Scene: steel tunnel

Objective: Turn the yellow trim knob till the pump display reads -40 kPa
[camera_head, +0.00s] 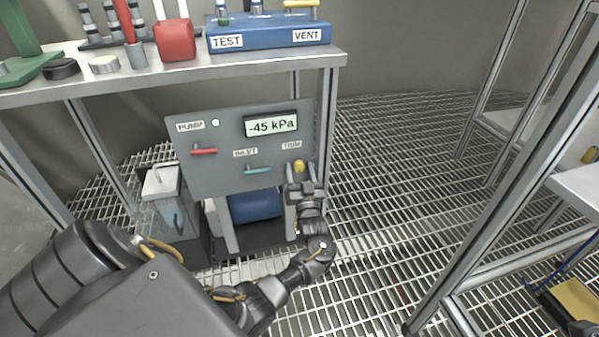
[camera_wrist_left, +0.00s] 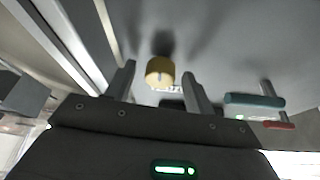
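The grey pump panel (camera_head: 215,165) hangs below the bench, and its display (camera_head: 271,126) reads -45 kPa. The yellow trim knob (camera_head: 299,165) is at the panel's lower right, under the TRIM label. My left gripper (camera_head: 300,177) is at the knob. In the left wrist view the yellow knob (camera_wrist_left: 160,72) sits between and beyond the two fingertips of the left gripper (camera_wrist_left: 160,78). The fingers are apart, with gaps on both sides of the knob, and no contact shows. My right gripper is not in view.
The panel also has a red lever (camera_head: 204,151) and a teal lever (camera_head: 258,170), left of the knob. A blue TEST/VENT block (camera_head: 268,36) and a red block (camera_head: 175,40) stand on the bench above. A metal rack (camera_head: 500,180) stands at right; grating floor lies between.

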